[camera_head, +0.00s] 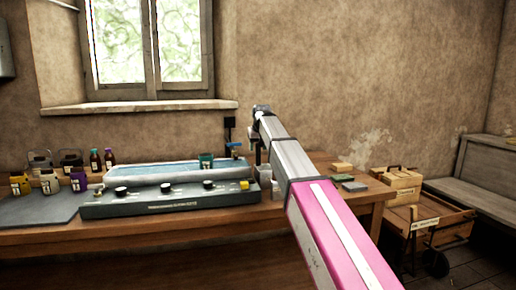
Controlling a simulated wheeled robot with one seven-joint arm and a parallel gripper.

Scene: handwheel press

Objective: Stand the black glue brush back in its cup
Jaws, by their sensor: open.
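I cannot make out the black glue brush, and I cannot tell which container is its cup. Small labelled containers stand at the left end of the bench: a yellow one (20,184), a paler yellow one (49,183) and a purple one (78,182). My arm reaches from the lower right over the bench. My gripper (257,158) is small and partly hidden by my forearm, low near the tray's right end. It is open, and I see nothing held in it.
The wooden bench (150,229) carries a long blue-topped tray (150,172), a grey control panel with black knobs (165,199), a dark mat (40,208) and two bottles (101,160). Small blocks (343,168) lie at right. A wooden cart (430,222) stands beyond the bench.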

